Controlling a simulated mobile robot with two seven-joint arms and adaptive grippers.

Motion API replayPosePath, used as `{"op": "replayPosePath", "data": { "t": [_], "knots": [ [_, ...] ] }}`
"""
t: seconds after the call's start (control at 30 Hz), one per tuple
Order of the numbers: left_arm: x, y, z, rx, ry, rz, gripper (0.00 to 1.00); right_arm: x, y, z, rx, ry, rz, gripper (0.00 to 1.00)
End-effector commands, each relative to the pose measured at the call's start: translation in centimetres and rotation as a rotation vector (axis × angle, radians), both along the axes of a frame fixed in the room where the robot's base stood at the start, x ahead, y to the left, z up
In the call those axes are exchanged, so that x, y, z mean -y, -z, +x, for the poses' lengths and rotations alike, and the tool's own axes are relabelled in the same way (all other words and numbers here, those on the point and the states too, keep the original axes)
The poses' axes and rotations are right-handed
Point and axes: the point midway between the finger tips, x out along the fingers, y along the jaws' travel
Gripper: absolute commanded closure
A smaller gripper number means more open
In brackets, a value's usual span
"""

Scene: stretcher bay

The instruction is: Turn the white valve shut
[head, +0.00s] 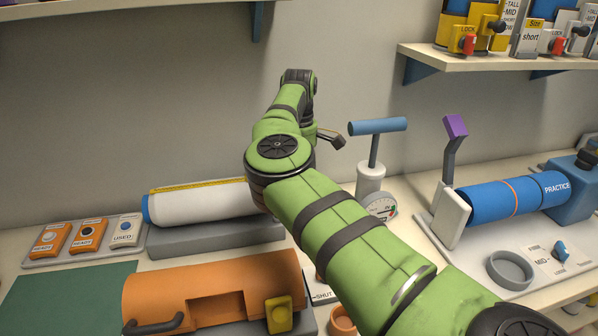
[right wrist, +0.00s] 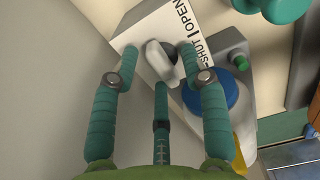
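The white valve handle (right wrist: 160,66) shows in the right wrist view, with a dark hub beside it, on a white plate (right wrist: 128,36) marked SHUT and OPEN. My right gripper (right wrist: 159,50) is open, with one teal finger on each side of the handle. Small gaps seem to show beside the handle; I cannot tell whether either finger touches it. The handle is tilted in this view, and its setting against the two marks is unclear. In the head view my right arm covers the valve; only a plate corner reading SHUT (head: 321,296) shows. My left gripper is out of view.
An orange casing (head: 160,290) and a white cylinder (head: 195,203) lie left of my arm. A blue-handled pump (head: 371,180) with a gauge (head: 381,207) stands behind it. A blue PRACTICE cylinder (head: 500,200) is at right. A shelf (head: 480,60) hangs above.

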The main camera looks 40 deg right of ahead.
Motion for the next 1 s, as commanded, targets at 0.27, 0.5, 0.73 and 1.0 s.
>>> {"op": "replayPosePath", "data": {
  "t": [0.27, 0.5, 0.73, 1.0],
  "knots": [
    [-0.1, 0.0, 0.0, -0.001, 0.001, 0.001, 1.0, 0.0, -2.0, 0.1, 0.003, 0.0, -0.001, 0.55],
    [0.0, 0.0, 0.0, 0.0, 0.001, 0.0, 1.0, 0.1, -7.3, 0.1, 0.005, -0.002, -0.001, 0.55],
    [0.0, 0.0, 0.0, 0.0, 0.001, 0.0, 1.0, 0.1, -10.9, 0.0, 0.002, -0.001, -0.001, 0.55],
    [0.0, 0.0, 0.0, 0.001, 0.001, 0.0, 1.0, 0.0, -12.0, 0.0, -0.001, 0.001, 0.0, 0.55]
  ]
}}
